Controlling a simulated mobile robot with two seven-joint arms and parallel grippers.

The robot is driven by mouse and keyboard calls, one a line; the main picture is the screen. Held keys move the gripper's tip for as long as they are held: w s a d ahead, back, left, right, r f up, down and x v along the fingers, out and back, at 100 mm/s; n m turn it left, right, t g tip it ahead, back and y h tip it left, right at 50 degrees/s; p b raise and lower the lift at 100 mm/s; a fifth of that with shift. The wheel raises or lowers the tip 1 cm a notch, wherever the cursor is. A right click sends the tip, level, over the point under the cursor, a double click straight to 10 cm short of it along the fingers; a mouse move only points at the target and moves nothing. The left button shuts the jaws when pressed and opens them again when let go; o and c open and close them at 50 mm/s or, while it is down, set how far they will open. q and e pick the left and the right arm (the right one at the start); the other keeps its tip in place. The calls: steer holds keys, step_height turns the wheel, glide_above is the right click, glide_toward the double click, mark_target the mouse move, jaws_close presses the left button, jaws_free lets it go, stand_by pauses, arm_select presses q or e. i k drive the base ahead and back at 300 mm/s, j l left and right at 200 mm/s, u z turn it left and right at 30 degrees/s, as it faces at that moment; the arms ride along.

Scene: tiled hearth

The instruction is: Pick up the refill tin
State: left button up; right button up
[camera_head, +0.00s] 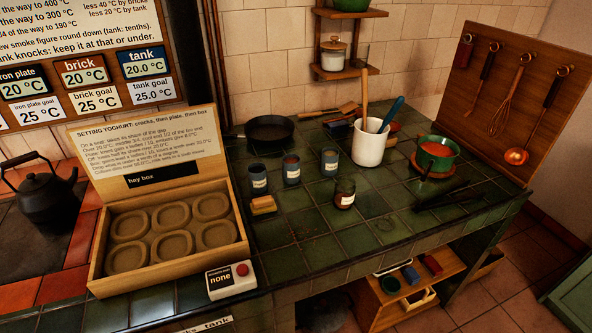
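No item here is clearly marked as the refill tin, and I cannot tell which one it is. Three small dark jars or tins with pale labels stand on the green tiled top: a left one (258,178), a middle one (291,169) and a right one (329,161). The label writing is too small to read. A jar with brownish contents (344,193) stands in front of them. A white canister with a wooden lid (333,54) sits on the wall shelf. Neither of my grippers is in view.
A black kettle (46,195), pan (268,133), white utensil crock (369,146) and green pot (437,152) stand around. The front tiles are mostly clear.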

mark_target(290, 162)
steer(key=l+u, duration=0.25)
steer(key=l, duration=1.4)
